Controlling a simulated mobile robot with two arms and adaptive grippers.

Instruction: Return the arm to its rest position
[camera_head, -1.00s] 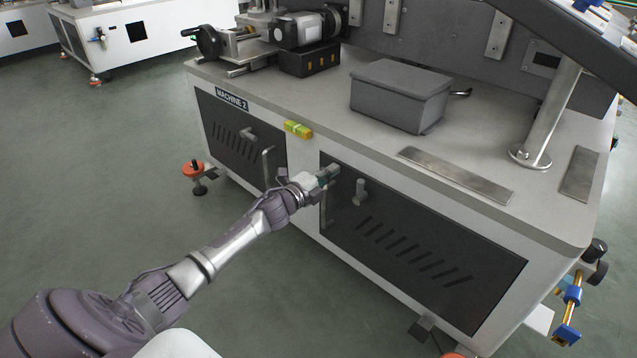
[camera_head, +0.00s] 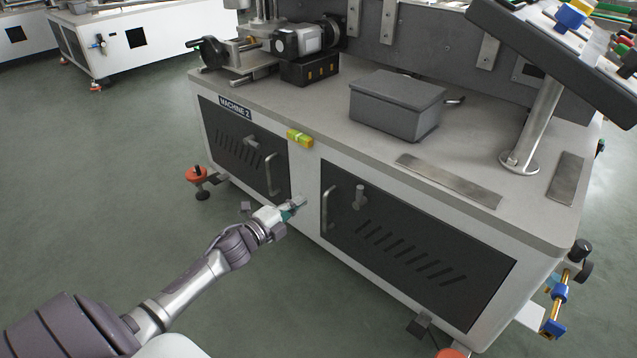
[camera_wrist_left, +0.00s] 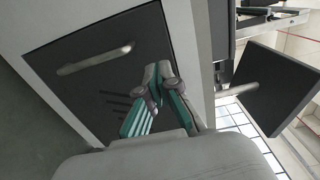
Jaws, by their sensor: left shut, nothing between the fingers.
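My left arm comes in from the lower left of the head view. Its gripper (camera_head: 298,203) is shut and empty, in front of the white strip between the two dark doors of the machine. In the left wrist view the gripper's fingertips (camera_wrist_left: 160,70) are together, with green pads on the fingers and a dark door (camera_wrist_left: 85,65) with a handle (camera_wrist_left: 95,60) behind them. In the head view the right door (camera_head: 430,250) has a bar handle (camera_head: 328,207) and looks closed. The left door (camera_head: 235,140) also looks closed. My right gripper is out of view.
The machine top (camera_head: 330,140) carries a grey box (camera_head: 396,103) and a vise-like device (camera_head: 225,55). A yellow-green block (camera_head: 300,138) sits at its front edge. A tilted panel on a post (camera_head: 530,130) stands at the right. The floor (camera_head: 100,190) at left is clear.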

